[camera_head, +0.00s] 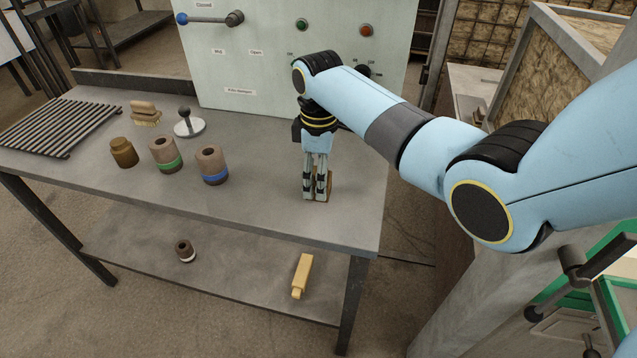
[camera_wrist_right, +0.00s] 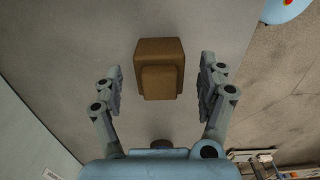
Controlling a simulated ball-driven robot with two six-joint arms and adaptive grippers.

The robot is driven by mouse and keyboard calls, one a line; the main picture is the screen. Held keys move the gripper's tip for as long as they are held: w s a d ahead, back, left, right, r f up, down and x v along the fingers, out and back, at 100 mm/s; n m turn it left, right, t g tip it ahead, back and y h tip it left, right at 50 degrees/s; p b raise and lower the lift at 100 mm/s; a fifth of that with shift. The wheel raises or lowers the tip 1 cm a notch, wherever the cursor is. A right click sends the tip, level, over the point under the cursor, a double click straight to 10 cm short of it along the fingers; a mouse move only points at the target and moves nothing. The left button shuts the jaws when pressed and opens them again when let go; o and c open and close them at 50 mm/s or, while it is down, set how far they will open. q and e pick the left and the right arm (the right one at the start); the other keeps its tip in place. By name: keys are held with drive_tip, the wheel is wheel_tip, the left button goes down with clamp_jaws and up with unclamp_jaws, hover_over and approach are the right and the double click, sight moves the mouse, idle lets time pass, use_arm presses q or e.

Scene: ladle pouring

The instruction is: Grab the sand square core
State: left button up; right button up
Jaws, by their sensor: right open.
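The sand square core is a brown block with a smaller square step. In the wrist view the core (camera_wrist_right: 159,52) sits between the two fingers of my right gripper, with a gap on each side. In the head view only a brown sliver of the core (camera_head: 330,183) shows, mostly hidden behind the fingers. My right gripper (camera_head: 316,196) points down over the right part of the table top, its fingers open around the core; they also show open in the wrist view (camera_wrist_right: 161,88). My left gripper is in neither view.
Green-banded (camera_head: 165,153) and blue-banded (camera_head: 212,164) cylinders, a small brown cylinder (camera_head: 123,152), a brush (camera_head: 145,114) and a white-based knob tool (camera_head: 189,127) stand left on the table (camera_head: 262,190). A control panel (camera_head: 270,65) rises behind. A yellow block (camera_head: 301,275) lies on the lower shelf.

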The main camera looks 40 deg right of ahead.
wheel_tip(320, 180, down, 2)
drive_tip(key=shift+f, duration=0.1)
drive_tip(key=shift+c, duration=0.3)
drive_tip(key=c, duration=1.4)
